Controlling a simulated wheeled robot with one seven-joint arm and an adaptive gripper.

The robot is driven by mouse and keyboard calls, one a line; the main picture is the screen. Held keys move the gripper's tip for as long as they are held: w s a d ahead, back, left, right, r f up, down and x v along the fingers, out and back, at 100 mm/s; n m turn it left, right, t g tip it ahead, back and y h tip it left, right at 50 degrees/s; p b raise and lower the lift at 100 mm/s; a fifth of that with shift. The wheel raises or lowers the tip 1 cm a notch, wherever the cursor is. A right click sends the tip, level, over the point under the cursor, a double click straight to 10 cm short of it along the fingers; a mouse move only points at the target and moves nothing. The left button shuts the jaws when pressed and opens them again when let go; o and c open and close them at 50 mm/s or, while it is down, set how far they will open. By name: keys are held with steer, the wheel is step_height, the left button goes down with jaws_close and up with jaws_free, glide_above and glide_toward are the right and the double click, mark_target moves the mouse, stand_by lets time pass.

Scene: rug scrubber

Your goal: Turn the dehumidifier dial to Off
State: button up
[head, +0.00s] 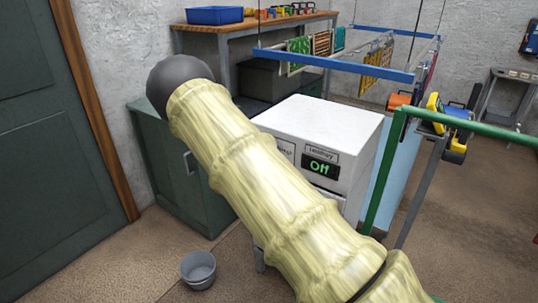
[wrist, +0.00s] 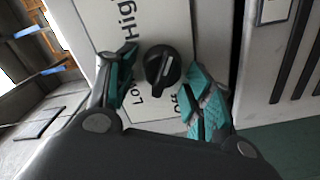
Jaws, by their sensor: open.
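The dehumidifier (head: 335,122) is a white box in the middle of the head view. Its small display (head: 320,167) reads "Off" in green, under a label that seems to say "Humidity". In the wrist view its black round dial (wrist: 162,66) has a white mark and sits on the white panel (wrist: 175,25). Printed words "High", "Low" and a partly hidden "Off" surround the dial. My gripper (wrist: 160,71) is open, its teal fingertips on either side of the dial. I cannot tell whether they touch it. My arm hides the gripper and dial in the head view.
A green cabinet (head: 180,165) stands left of the dehumidifier, and a grey bucket (head: 198,269) is on the floor. A green rail (head: 385,175) stands close on the right. A workbench (head: 235,30) with a blue bin (head: 214,15) is behind.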

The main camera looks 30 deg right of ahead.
steer(key=v, duration=1.2)
steer(key=shift+s+f, duration=0.1)
steer(key=shift+f, duration=0.05)
